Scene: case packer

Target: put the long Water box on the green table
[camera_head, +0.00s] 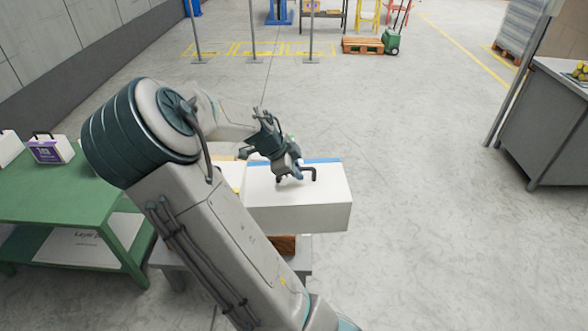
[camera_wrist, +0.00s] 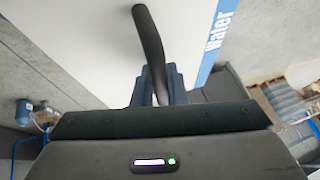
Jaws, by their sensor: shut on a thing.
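The long Water box (camera_head: 310,199) is a white box with a blue strip along its far top edge and a black handle on top. In the wrist view the box (camera_wrist: 85,45) fills the upper part, with "Water" lettered on the blue strip. My gripper (camera_head: 292,175) is shut on the black handle (camera_wrist: 148,45), which stands between the fingers (camera_wrist: 160,88). I cannot tell for sure whether the box is clear of the grey table under it. The green table (camera_head: 75,205) is at the left, partly hidden by my arm.
A white and purple box (camera_head: 50,149) with a handle stands on the green table's far part, with another white box (camera_head: 8,148) at the left edge. A brown block (camera_head: 284,244) sits on the low grey table (camera_head: 300,262). Open floor lies right.

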